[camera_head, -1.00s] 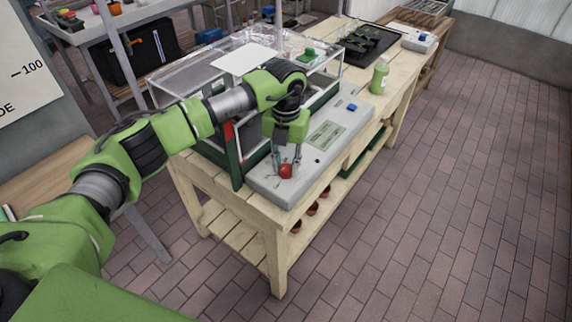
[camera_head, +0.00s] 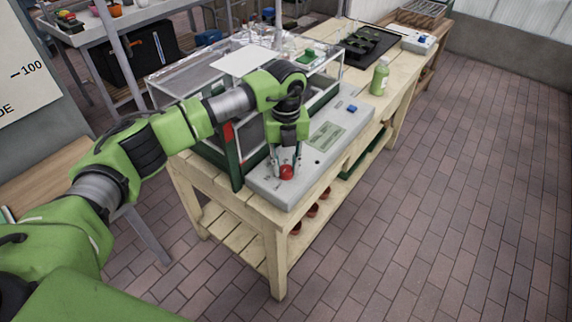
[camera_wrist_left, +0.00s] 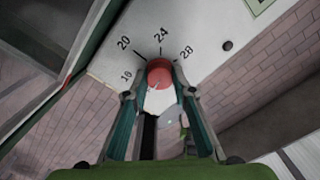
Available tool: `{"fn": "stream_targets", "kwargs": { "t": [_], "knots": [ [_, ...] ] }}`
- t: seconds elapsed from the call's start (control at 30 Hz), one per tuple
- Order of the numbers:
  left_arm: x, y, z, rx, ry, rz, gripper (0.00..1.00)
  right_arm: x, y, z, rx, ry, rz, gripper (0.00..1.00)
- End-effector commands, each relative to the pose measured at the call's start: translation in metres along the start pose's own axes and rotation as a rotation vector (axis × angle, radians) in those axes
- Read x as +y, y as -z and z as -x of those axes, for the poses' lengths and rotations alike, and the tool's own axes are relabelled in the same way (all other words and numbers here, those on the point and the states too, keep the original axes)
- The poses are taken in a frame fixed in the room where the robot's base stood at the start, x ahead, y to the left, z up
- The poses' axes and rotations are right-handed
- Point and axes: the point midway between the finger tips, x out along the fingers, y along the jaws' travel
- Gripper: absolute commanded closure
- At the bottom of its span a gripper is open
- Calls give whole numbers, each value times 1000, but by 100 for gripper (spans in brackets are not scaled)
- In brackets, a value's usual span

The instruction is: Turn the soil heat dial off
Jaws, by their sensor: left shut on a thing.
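The red dial (camera_head: 286,172) sits at the near end of the grey control panel (camera_head: 262,185) on the wooden bench. In the left wrist view the red dial (camera_wrist_left: 159,72) has the printed marks 16, 20, 24 and 28 around it. My left gripper (camera_head: 286,168) reaches down onto the dial, and its fingers (camera_wrist_left: 153,85) stand on both sides of it, shut on it. Which mark the dial points at is hard to tell. My right gripper is not in view.
A glass-sided propagator (camera_head: 185,82) stands beside the panel. A blue switch (camera_head: 351,107) is farther along the panel, and a green bottle (camera_head: 380,78) stands on the bench behind. Small pots (camera_head: 312,209) sit on the lower shelf. The brick floor at right is clear.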

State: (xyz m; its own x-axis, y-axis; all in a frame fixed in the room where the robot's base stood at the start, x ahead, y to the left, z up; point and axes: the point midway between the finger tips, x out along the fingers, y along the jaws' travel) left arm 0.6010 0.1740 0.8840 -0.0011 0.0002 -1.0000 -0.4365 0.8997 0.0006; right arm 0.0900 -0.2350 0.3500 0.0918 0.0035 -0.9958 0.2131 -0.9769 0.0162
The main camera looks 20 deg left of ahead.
Motion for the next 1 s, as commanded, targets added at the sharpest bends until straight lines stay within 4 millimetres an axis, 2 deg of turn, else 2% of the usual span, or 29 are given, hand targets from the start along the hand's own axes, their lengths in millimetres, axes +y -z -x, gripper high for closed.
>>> {"fn": "stream_targets", "kwargs": {
  "t": [0.27, 0.3, 0.33, 0.73, 0.87, 1.0],
  "knots": [
    [0, -2, 2, -4, 2, 3, 97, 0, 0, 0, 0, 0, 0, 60],
    [0, -2, 2, -4, 3, 3, 65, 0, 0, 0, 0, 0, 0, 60],
    [0, -2, 2, -4, 2, 3, 59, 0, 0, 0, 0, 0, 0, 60],
    [0, -1, 4, -2, 2, 1, 59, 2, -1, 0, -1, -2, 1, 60],
    [0, -1, 21, -4, 3, 1, 59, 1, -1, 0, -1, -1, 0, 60],
    [-1, -2, 51, -6, 4, 1, 59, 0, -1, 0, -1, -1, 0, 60]
  ]
}}
